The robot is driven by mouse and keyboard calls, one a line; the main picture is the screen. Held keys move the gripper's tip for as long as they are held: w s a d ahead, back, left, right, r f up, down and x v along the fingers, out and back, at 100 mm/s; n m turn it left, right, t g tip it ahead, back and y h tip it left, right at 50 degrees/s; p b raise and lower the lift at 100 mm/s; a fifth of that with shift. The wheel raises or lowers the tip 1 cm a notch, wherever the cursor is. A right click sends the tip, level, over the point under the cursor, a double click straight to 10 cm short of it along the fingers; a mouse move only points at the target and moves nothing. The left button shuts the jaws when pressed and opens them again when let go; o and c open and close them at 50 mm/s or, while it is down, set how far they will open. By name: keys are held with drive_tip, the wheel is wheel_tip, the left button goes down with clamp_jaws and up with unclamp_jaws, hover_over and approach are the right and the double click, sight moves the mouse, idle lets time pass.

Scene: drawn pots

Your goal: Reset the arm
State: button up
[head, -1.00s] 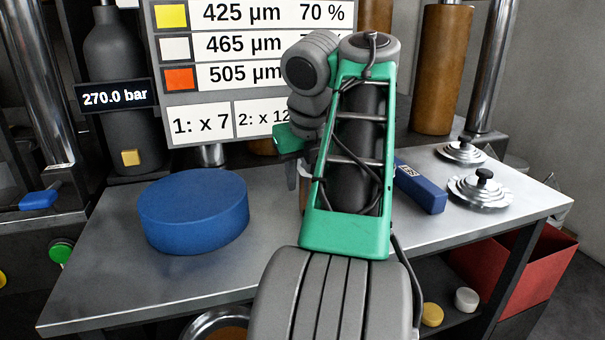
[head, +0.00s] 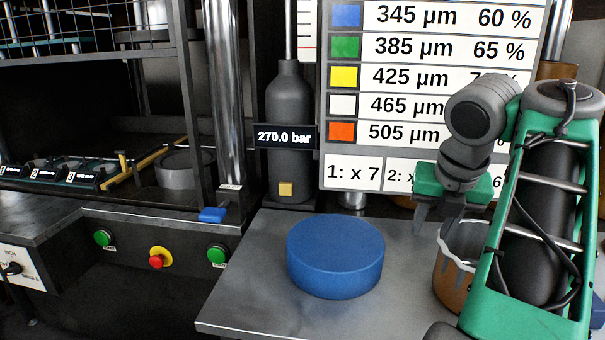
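My arm, green and grey, is folded upright at the right of the head view. My gripper (head: 437,222) hangs below its green mount with the fingers pointing down. The fingers stand apart with nothing seen between them, so it is open and empty. It is just above and left of a brown pot (head: 451,283) with a grey, drip-like upper edge, partly hidden behind my arm. I cannot tell whether the fingers touch the pot's rim.
A blue disc (head: 335,258) lies on the metal table (head: 255,270), left of the pot. Behind stand a grey bottle (head: 290,115) with a 270.0 bar sign and a chart board (head: 345,90). A press bench with buttons (head: 157,258) is at the left. The table's front-left corner is bare.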

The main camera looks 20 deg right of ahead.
drive_tip(key=w+a+f+m+y+p, duration=0.1)
drive_tip(key=w+a+m+y+p, duration=0.1)
drive_tip(key=w+a+m+p, duration=0.35)
drive_tip(key=w+a+m+y+p, duration=0.1)
drive_tip(key=w+a+m+p, duration=0.1)
drive_tip(key=a+m, duration=0.7)
drive_tip(key=s+a+f+m+p, duration=0.6)
drive_tip(key=a+f+m, duration=0.3)
drive_tip(key=a+m, duration=0.2)
drive_tip(key=shift+s+a+f+m+h, duration=0.25)
drive_tip(key=shift+s+m, duration=0.25)
drive_tip(key=shift+m, duration=0.25)
